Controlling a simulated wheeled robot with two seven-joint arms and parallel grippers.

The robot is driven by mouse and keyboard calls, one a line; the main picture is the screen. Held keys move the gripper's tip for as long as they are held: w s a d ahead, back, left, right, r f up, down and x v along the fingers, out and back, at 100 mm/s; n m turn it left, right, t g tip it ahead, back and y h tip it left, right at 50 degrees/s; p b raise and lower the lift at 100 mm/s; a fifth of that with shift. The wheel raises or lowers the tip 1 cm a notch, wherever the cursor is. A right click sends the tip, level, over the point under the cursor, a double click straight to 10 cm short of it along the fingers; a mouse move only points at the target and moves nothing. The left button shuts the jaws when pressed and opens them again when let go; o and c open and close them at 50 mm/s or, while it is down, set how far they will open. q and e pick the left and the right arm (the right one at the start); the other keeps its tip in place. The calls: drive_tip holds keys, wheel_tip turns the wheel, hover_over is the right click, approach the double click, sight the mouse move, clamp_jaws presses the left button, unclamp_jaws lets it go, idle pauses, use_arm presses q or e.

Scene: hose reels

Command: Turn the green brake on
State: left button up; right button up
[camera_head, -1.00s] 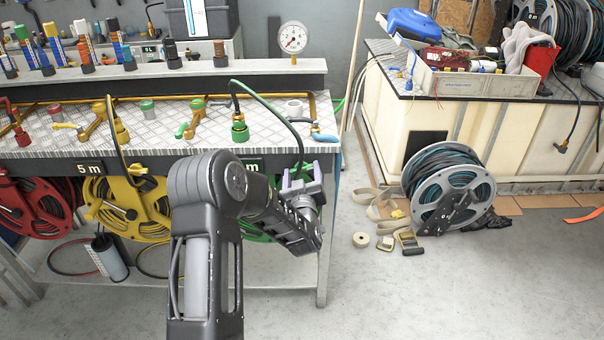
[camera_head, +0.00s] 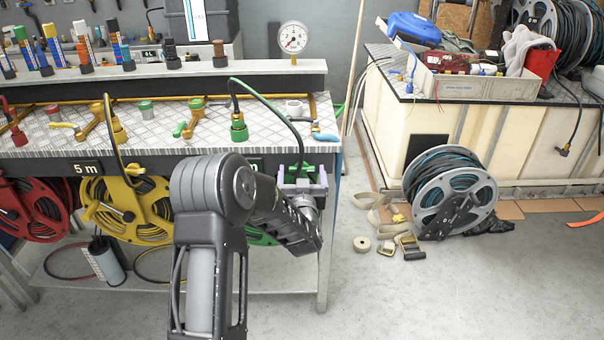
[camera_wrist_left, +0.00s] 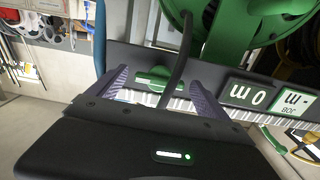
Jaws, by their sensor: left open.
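The green brake (camera_head: 297,172) is a small green part on the dark front rail of the bench. In the left wrist view the green brake (camera_wrist_left: 158,79) shows as a flat green piece on the rail, partly crossed by a dark hose. My left gripper (camera_head: 301,174) is open, with its purple-grey fingers toward the rail. In the wrist view its fingers (camera_wrist_left: 160,92) stand on either side of the brake, apart from it as far as I can tell. The green reel (camera_wrist_left: 245,30) shows beside the rail; my arm hides most of it in the head view. My right gripper is not in view.
A dark hose (camera_head: 290,125) loops down near my left gripper. The yellow reel (camera_head: 130,205) and red reel (camera_head: 32,208) hang to the left under the bench. A loose reel (camera_head: 450,192) and straps lie on the floor to the right.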

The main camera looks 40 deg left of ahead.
use_arm(q)
drive_tip(key=v, duration=0.7)
drive_tip(key=shift+s+d+b, duration=0.25)
drive_tip(key=shift+s+b, duration=0.05)
drive_tip(key=shift+b, duration=0.05)
idle(0.4)
drive_tip(key=s+d+f+m+g+h+p, duration=0.15)
drive_tip(key=s+d+f+g+h, duration=0.35)
drive_tip(key=d+f, duration=0.6)
drive_tip(key=s+d+f+m+g+h+p, duration=0.1)
drive_tip(key=s+d+f+h+p, duration=0.15)
drive_tip(key=d+f+h, duration=0.6)
drive_tip(key=s+d+f+m+g+p, duration=0.1)
drive_tip(key=s+d+f+g+p, duration=0.1)
drive_tip(key=s+d, duration=0.6)
drive_tip(key=s+d+f+m+g+h+p, duration=0.1)
drive_tip(key=s+d+f+m+g+p, duration=0.1)
drive_tip(key=s+d+f+g, duration=0.3)
drive_tip(key=s+d, duration=0.4)
drive_tip(key=s, duration=0.5)
drive_tip(key=shift+s+d+g, duration=0.15)
drive_tip(key=shift+s+g, duration=0.05)
drive_tip(key=shift+g, duration=0.2)
